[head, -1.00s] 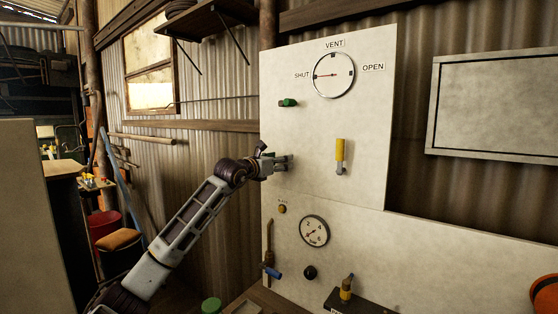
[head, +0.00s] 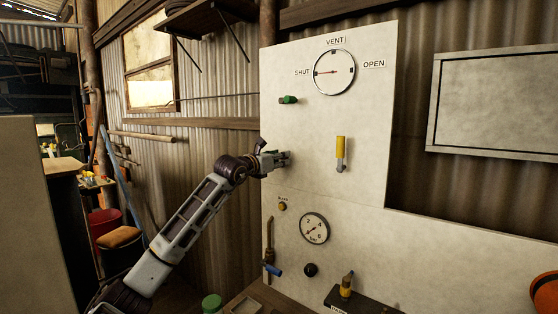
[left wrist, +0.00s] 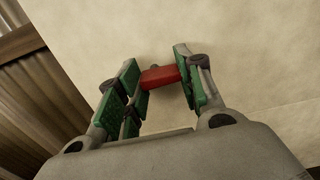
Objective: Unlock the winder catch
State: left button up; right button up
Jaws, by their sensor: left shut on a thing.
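My left gripper (head: 284,159) is at the pale upright panel (head: 310,180), below the green knob (head: 288,100). In the left wrist view its green-padded fingers (left wrist: 162,82) are shut on a short red handle (left wrist: 160,77) close to the panel face. The red handle may be the winder catch; I cannot tell for sure. In the head view the gripper hides it. My right gripper is not in view.
A yellow-handled lever (head: 340,150) stands to the right of the gripper. Above is a dial (head: 334,72) marked SHUT, VENT and OPEN. Below are a gauge (head: 314,228), a blue-handled valve (head: 272,269) and a black knob (head: 310,270).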

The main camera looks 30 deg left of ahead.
pick_arm(q)
jog(key=n+b, duration=0.1)
jog(key=n, duration=0.5)
jog(key=n+b, duration=0.2)
jog(key=n, duration=0.3)
jog(key=r+n+b, duration=0.1)
jog(key=n, duration=0.5)
jog(key=shift+a+n, duration=0.3)
jog(key=shift+a, duration=0.05)
dwell(0.5)
jog(key=o, duration=1.1)
jog(key=shift+c, duration=0.2)
jog(key=shift+f, duration=0.1)
